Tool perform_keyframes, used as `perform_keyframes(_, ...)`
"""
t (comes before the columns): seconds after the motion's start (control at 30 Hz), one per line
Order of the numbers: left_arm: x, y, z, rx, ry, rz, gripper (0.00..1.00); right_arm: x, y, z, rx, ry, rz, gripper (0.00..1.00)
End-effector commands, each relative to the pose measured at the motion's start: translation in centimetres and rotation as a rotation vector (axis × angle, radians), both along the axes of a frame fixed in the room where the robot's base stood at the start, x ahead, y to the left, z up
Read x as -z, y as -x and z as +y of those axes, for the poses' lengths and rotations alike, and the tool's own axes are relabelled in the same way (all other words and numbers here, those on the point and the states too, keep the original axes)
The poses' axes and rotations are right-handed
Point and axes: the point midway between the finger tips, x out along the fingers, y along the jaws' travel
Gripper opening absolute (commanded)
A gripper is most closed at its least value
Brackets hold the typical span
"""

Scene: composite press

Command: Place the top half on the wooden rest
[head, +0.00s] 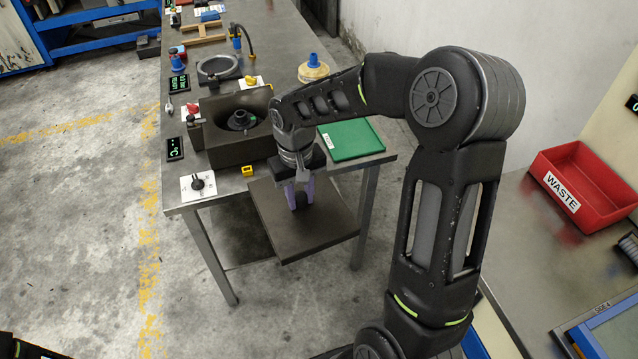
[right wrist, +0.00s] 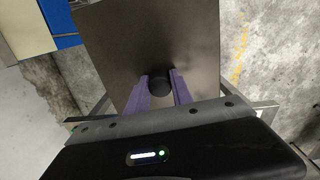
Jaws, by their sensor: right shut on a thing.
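The top half (head: 322,230) is a dark, thick square plate with a round black knob on its upper face. My right gripper (head: 298,198) is shut on this knob, its purple fingers on either side. The plate hangs level or nearly so, in front of the table's near edge and above the floor. In the right wrist view the top half (right wrist: 150,35) spreads out beyond the fingers (right wrist: 160,88). The wooden rest (head: 205,38) is a light wooden frame at the far end of the table, with nothing seen on it. My left gripper is not in view.
The dark press lower half (head: 228,152), with a round cavity and black centre piece, stands near the table's front. A green tray (head: 350,140) lies right of it. A grey ring (head: 217,67), hose and blue-capped jar (head: 313,68) stand farther back. A red waste bin (head: 585,185) is at right.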

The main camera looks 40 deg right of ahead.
Motion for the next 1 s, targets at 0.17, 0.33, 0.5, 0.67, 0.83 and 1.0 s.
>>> perform_keyframes(0.17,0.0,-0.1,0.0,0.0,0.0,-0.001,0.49,3.4,-1.4,2.9,-0.06,0.0,0.002,0.0)
perform_keyframes(0.33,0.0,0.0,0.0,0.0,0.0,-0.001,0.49,6.8,-2.3,6.0,-0.118,-0.004,0.002,0.0)
perform_keyframes(0.5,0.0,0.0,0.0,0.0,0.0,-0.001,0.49,9.9,-2.8,9.0,-0.173,-0.011,-0.001,0.0)
perform_keyframes(0.67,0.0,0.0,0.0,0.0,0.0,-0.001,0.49,11.2,-2.9,10.1,-0.193,-0.014,-0.003,0.0)
perform_keyframes(0.83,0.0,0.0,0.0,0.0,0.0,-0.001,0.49,11.2,-2.9,10.2,-0.193,-0.014,-0.004,0.0)
perform_keyframes(1.0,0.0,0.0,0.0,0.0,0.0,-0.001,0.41,11.2,-2.9,10.2,-0.193,-0.015,-0.003,0.0)
